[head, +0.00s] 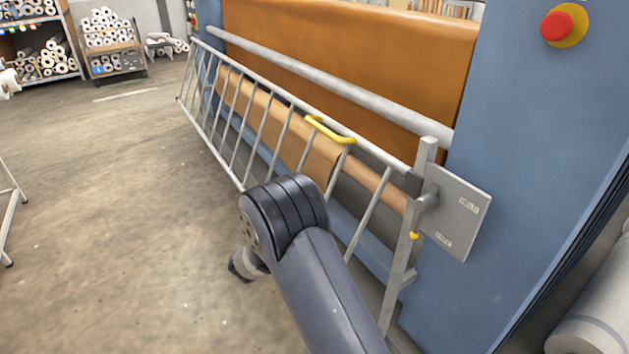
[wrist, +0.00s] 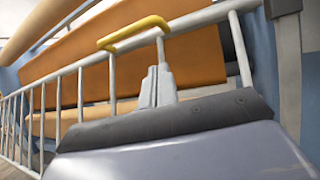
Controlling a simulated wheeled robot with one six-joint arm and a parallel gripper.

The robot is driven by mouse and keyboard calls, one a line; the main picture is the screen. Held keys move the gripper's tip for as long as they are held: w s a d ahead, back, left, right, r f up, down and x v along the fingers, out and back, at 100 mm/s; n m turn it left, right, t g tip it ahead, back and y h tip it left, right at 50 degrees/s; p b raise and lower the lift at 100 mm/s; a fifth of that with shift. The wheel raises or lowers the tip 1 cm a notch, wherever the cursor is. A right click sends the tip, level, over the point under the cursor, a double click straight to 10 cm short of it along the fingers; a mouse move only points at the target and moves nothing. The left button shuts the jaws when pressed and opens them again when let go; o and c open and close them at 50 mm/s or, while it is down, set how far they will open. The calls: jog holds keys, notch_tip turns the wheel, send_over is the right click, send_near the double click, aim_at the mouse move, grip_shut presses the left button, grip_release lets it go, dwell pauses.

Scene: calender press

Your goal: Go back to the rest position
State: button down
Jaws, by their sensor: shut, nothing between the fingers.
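My gripper (wrist: 157,86) shows in the wrist view with its two fingers together and nothing between them. It is in front of the grey barred guard gate, below the yellow handle (wrist: 134,33). Whether it touches the bars I cannot tell. In the head view my dark arm reaches up from the bottom and bends at a rounded joint, and the fingers cannot be made out there. The guard gate (head: 262,129) stands before the press rollers, with its yellow handle (head: 330,130) on the top rail, above and right of my arm's joint.
The blue press frame (head: 530,150) with a red stop button (head: 557,25) is on the right. A grey plate (head: 457,212) and latch post are at the gate's right end. Shelves of rolls (head: 40,50) stand far left. The concrete floor left of my arm is mostly clear.

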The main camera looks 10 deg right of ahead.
jog(key=shift+s+a+f, duration=0.15)
jog(key=shift+s+a, duration=0.05)
jog(key=a+r+p+x, duration=0.1)
jog(key=r+x, duration=0.1)
jog(key=x, duration=1.1)
jog(key=shift+s+r+p, duration=0.35)
jog(key=shift+d, duration=0.1)
